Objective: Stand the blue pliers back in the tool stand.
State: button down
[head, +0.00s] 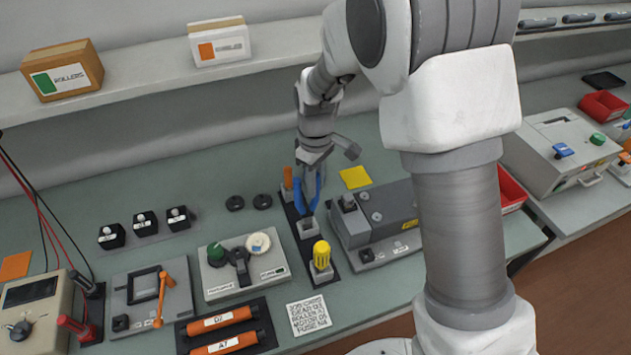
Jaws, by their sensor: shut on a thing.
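My gripper (312,170) points down over the back of the bench and is shut on the blue pliers (314,199). The pliers hang roughly upright, handles spread at the top and narrowing downward. The tool stand (327,255) is a dark strip with a row of grey square sockets. The pliers' lower end is at or just above the middle socket (308,229); I cannot tell whether it is inside. An orange-handled tool (287,177) stands in the far socket, close beside the gripper. A yellow-handled tool (321,252) stands in the near socket.
A grey machine (381,218) stands right of the stand, with a yellow note (355,177) behind it. A shelf (150,79) with boxes runs above. Two black rings (262,201) lie left of the stand.

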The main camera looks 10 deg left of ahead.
jog(key=shift+f+b, duration=0.75)
jog(key=shift+f, duration=0.3)
jog(key=shift+f+b, duration=0.75)
jog(key=shift+f, duration=0.2)
dwell(0.7)
jog(key=c, duration=0.7)
grip_release()
notch_tip(320, 180, up, 17)
jog(key=shift+f+p, duration=0.2)
jog(key=shift+p, duration=0.1)
jog(key=shift+r, duration=0.45)
